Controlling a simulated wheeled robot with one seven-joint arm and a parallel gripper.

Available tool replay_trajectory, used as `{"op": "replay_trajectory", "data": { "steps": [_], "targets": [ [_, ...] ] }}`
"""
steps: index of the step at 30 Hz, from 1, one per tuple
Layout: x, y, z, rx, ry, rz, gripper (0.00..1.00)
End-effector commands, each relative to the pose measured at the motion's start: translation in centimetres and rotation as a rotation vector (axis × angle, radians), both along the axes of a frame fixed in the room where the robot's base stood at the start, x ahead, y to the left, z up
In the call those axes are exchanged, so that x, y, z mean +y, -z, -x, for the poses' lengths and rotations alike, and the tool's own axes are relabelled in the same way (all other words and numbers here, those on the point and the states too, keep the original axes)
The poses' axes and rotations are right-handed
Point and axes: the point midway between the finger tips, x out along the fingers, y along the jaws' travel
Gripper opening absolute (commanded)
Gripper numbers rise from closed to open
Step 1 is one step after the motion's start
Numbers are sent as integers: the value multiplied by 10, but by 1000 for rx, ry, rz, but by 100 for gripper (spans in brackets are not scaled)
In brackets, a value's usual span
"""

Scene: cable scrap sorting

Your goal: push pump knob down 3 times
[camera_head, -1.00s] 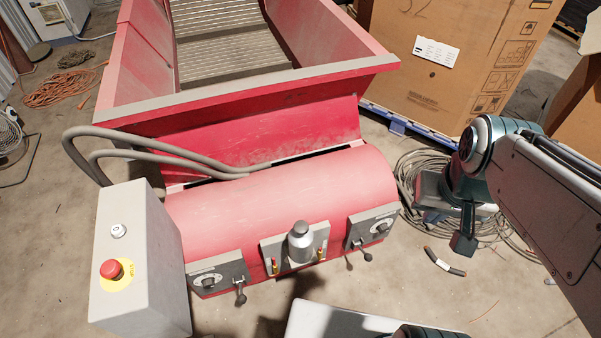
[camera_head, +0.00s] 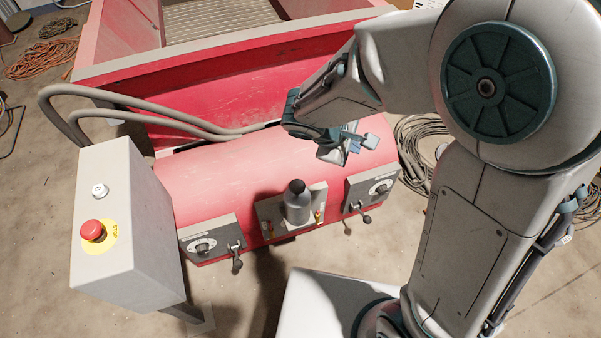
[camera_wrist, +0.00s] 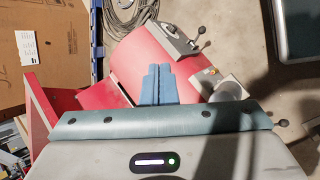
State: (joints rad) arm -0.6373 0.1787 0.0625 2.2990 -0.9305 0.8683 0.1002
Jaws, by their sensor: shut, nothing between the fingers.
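The pump is a grey cylinder (camera_head: 297,208) with a dark round knob (camera_head: 296,186) on top. It stands upright on the front plate of the red machine, between two control panels. My gripper (camera_head: 352,146) is shut and empty above the red drum, up and to the right of the knob in the head view. They look apart. In the wrist view the blue fingers (camera_wrist: 158,82) are together, and a pale round part that looks like the pump (camera_wrist: 230,90) lies right of them. The knob cannot be made out clearly there.
A grey box with a red stop button (camera_head: 92,231) stands at the left. Panels with dials and levers flank the pump: left panel (camera_head: 222,232), right panel (camera_head: 362,182). Two thick grey hoses (camera_head: 150,115) run behind the drum (camera_head: 220,180). A cable coil (camera_head: 412,150) lies on the floor.

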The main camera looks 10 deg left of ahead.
Motion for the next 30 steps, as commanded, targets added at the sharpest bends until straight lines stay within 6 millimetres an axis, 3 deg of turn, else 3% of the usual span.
{"op": "replay_trajectory", "data": {
  "steps": [1,3,6,10,15,30],
  "targets": [
    [26,25,-3,4,-119,52,0],
    [56,44,-7,-3,-258,109,0],
    [93,67,-7,-13,-420,168,0],
    [122,85,-3,-24,-549,211,0],
    [134,91,-2,-29,-601,227,0],
    [133,99,-2,-28,-598,226,0]
  ]
}}
